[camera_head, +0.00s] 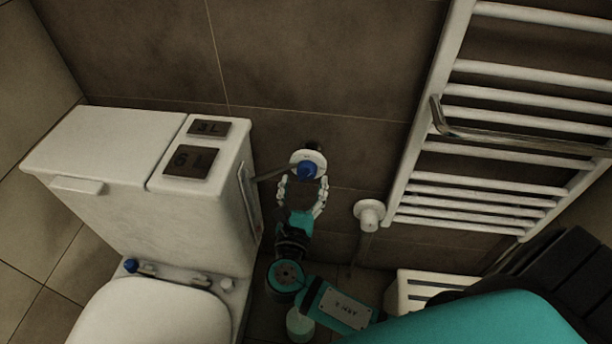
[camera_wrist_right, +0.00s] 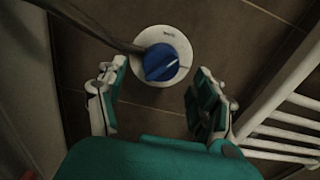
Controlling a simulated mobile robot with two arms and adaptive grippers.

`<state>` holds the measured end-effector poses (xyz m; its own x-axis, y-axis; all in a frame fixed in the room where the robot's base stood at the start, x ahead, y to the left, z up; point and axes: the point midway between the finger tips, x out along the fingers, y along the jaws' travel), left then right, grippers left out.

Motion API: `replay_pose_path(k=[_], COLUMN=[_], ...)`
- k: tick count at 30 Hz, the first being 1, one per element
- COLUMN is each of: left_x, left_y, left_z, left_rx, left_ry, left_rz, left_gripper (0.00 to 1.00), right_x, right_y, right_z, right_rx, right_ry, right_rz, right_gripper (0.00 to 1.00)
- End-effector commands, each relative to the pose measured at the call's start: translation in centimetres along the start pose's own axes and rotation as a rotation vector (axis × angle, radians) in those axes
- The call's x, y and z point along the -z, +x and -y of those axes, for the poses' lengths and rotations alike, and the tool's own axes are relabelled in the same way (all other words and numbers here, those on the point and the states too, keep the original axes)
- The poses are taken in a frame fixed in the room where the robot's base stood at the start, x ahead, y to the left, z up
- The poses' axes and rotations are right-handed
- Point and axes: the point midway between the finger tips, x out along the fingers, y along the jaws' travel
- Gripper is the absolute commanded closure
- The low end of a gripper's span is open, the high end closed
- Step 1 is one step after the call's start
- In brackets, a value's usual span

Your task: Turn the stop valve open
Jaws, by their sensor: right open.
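The stop valve has a blue knob (camera_head: 306,170) on a round white plate on the brown tiled wall, right of the toilet cistern. In the right wrist view the blue knob (camera_wrist_right: 160,62) carries a light pointer line slanting up to the right. My right gripper (camera_head: 304,186) is open, its fingers on either side of the knob's lower area. In the wrist view the right gripper's fingers (camera_wrist_right: 158,92) stand wide apart, below the knob, with nothing between them. I cannot tell whether a finger touches the plate. My left gripper is not in view.
A white toilet cistern (camera_head: 100,150) stands close on the left. A metal pipe (camera_wrist_right: 105,30) runs from the valve toward the left. A white towel radiator (camera_head: 500,120) and a round white fitting (camera_head: 369,213) are on the right.

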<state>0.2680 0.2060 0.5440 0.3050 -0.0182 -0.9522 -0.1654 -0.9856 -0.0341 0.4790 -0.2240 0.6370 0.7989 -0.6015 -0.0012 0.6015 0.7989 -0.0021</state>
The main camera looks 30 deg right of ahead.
Motion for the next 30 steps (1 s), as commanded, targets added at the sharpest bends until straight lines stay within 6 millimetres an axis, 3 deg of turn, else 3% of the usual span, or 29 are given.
replay_pose_path(k=[7,18,30], left_x=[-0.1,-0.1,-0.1], left_y=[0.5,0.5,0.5], left_z=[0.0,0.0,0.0], left_rx=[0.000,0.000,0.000], left_ry=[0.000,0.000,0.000], left_rz=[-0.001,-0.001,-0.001], left_gripper=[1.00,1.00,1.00], right_x=[0.0,0.0,0.0], right_y=[3.1,3.5,3.5], right_z=[0.0,0.0,0.0], right_rx=[0.000,0.000,0.000], right_ry=[0.001,0.001,0.001], right_rz=[0.001,0.000,0.000], right_gripper=[0.32,0.32,0.84])
